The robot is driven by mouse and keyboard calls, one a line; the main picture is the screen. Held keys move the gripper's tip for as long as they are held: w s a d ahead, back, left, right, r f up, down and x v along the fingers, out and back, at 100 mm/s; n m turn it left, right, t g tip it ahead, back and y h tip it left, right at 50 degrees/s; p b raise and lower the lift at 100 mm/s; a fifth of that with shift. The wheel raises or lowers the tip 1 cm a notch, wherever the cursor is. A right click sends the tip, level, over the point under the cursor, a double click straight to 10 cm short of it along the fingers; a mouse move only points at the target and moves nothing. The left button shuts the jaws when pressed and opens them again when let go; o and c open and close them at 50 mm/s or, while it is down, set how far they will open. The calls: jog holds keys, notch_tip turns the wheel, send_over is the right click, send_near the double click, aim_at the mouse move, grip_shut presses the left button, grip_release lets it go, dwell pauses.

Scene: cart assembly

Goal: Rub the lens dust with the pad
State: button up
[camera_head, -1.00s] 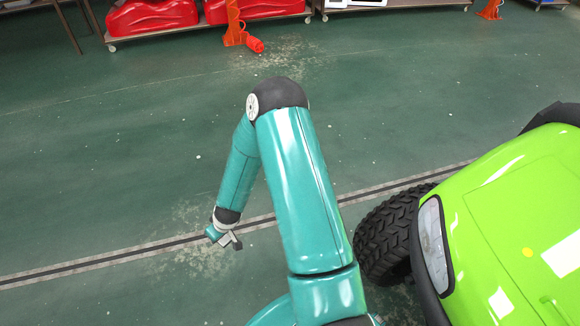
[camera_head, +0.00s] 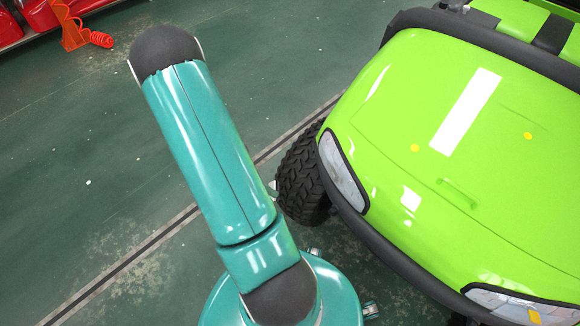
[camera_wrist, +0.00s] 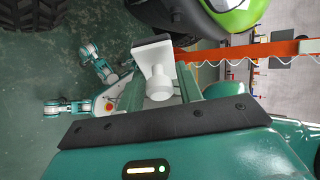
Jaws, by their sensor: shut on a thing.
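In the wrist view my gripper (camera_wrist: 160,92) is shut on a white pad (camera_wrist: 152,53) by its round knob, and the pad's flat plate points away from my palm. In the head view the green cart (camera_head: 430,110) stands at right with two headlight lenses. One lens (camera_head: 343,172) is at the cart's left front corner and looks greyish. The other lens (camera_head: 520,305) is at the bottom right, with pale patches and an orange part. I cannot clearly make out dust on either. My gripper and the pad are hidden in the head view.
A black tyre (camera_head: 303,180) and a dark bumper (camera_head: 390,255) edge the cart's front. Open green floor (camera_head: 110,160) lies left. An orange stand (camera_head: 75,28) is at the far left. An orange beam (camera_wrist: 250,52) shows in the wrist view.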

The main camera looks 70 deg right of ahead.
jog(key=s+d+r+n+g+h, duration=0.1)
jog(key=s+d+r+h, duration=0.2)
jog(key=s+d, duration=0.7)
jog(key=shift+s+d+r, duration=0.2)
jog(key=shift+d+r, duration=0.1)
jog(key=shift+r, duration=0.85)
jog(key=shift+s+d+f, duration=0.3)
jog(key=shift+s+d, duration=0.4)
jog(key=shift+d, duration=0.05)
jog(key=shift+a, duration=0.1)
jog(key=shift+s+a, duration=3.55)
jog(key=shift+a, duration=0.25)
jog(key=shift+s, duration=0.15)
jog(key=shift+d, duration=0.1)
